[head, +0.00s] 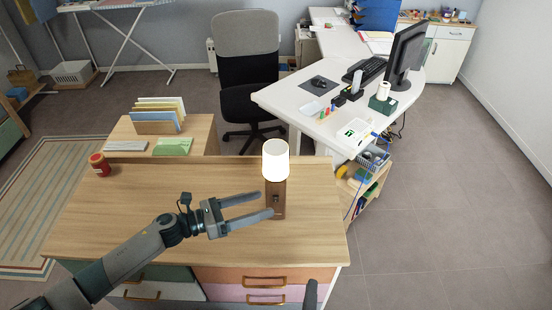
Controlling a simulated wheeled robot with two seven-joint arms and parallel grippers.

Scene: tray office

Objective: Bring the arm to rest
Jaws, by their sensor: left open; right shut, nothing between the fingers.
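My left arm reaches in from the lower left over the wooden desk (200,225). My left gripper (265,203) is open, its two fingers apart and pointing right, with nothing between them. Its fingertips are close to the dark wooden base (278,190) of a lamp with a glowing white shade (275,160). The lower fingertip overlaps the base in the picture; I cannot tell whether they touch. My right gripper (310,292) shows only as a dark tip at the bottom edge, in front of the drawers, shut and empty.
A red jar (99,164) stands at the desk's left end. Behind is a lower wooden surface (198,128) with a file holder (158,122). A black chair (248,95) and a white desk (290,97) with a monitor (408,50) stand beyond. Desktop right of the lamp is clear.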

